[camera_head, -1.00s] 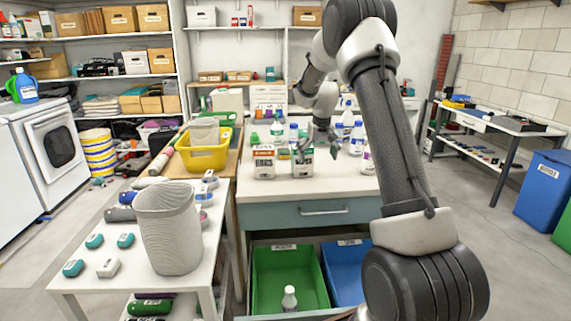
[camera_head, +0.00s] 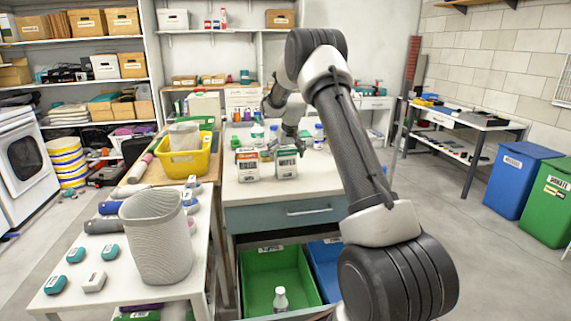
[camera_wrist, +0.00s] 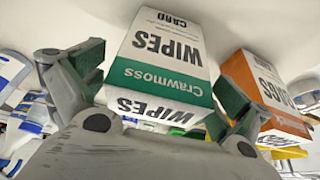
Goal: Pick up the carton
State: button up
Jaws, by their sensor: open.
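The carton (camera_head: 286,163) is a white and green box lettered "WIPES". It stands upright on the white worktop near the front edge. In the wrist view the carton (camera_wrist: 160,45) fills the middle, its print upside down. My gripper (camera_wrist: 158,88) is open, with one green-padded finger on each side of it. Whether either finger touches it I cannot tell. In the head view my gripper (camera_head: 291,140) is just behind and above the carton, partly hidden by it.
A white and orange carton (camera_head: 247,164) stands close to the left; it shows beside the right finger in the wrist view (camera_wrist: 268,95). Several bottles stand behind. A yellow basket (camera_head: 187,164) and a grey bin (camera_head: 156,240) are left. Open green drawer bin (camera_head: 270,268) lies below.

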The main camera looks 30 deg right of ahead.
jog(key=shift+w+f, duration=0.1)
jog(key=shift+f, duration=0.1)
jog(key=c, duration=0.9)
jog(key=shift+r, duration=0.15)
